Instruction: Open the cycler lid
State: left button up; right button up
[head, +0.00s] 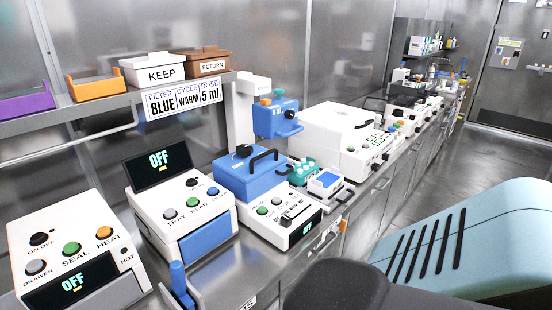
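A white bench machine (281,232) with a blue lid (240,172) stands mid-bench and looks like the cycler, though no name on it is readable. The lid lies down on the body and looks closed. A black arched handle (265,157) is on the lid's right side and a black knob (243,151) is on top. The front has green and white buttons, a slider and a small dark display (304,229). Neither of my grippers is in view.
An OFF-display machine with a blue front tray (204,241) stands left of it, and a sealer (72,250) farther left. A green tube rack (303,172) and a white centrifuge-like machine (335,135) stand to the right. A shelf (60,118) runs above. The floor aisle (440,150) is open.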

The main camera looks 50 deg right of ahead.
aim_at(250, 178)
jog(key=z, duration=1.45)
